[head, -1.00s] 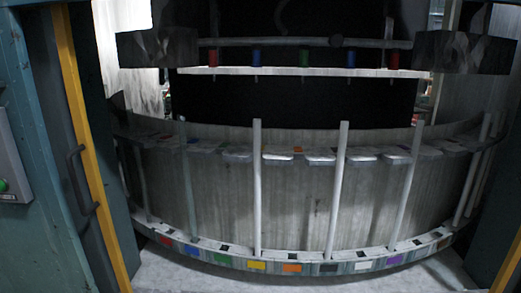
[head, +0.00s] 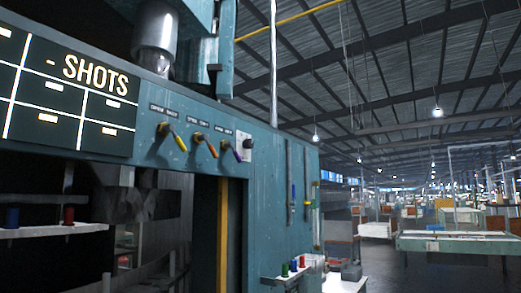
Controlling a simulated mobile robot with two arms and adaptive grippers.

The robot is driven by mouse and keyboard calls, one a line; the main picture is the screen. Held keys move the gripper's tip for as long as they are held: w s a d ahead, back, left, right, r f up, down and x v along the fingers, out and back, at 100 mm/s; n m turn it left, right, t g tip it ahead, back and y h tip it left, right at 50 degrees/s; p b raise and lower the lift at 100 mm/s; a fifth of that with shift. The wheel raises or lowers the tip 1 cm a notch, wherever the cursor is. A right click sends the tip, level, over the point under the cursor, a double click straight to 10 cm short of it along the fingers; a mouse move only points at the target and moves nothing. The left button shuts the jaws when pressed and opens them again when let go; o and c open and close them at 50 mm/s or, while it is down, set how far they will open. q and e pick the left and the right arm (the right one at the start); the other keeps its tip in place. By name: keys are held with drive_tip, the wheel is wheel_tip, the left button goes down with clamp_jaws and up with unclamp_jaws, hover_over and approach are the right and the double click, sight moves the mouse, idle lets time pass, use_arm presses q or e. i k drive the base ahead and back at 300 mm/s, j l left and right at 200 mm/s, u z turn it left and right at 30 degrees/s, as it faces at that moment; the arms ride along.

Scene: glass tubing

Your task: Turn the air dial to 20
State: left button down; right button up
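A teal machine front fills the left half of the head view. Three levers stick out of it in a row: one with a yellow tip (head: 172,136), one with an orange tip (head: 205,145) and one with a purple tip (head: 231,151). Small labels above them are too small to read surely. To their right is a small pale plate (head: 243,155) with a dark knob on it. I cannot tell which control is the air dial, and I can read no number 20. Neither of my grippers is in view.
A dark "SHOTS" board (head: 70,90) hangs at the upper left. A white shelf (head: 60,230) with coloured spools is at the lower left. A small ledge with coloured spools (head: 293,266) juts out at the lower middle. An open hall with tables (head: 465,241) lies to the right.

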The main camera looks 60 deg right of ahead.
sight(247, 144)
drive_tip(key=z, duration=1.7)
drive_tip(key=i+l+u, duration=0.1)
drive_tip(key=u, duration=0.3)
drive_tip(key=i+l+u, duration=0.1)
drive_tip(key=l+u, duration=0.25)
drive_tip(key=i+l+u, duration=0.1)
drive_tip(key=u, duration=0.3)
drive_tip(key=i+l+u, duration=0.15)
drive_tip(key=l+u, duration=0.2)
drive_tip(key=l, duration=0.85)
drive_tip(key=l+u, duration=0.3)
drive_tip(key=l, duration=0.9)
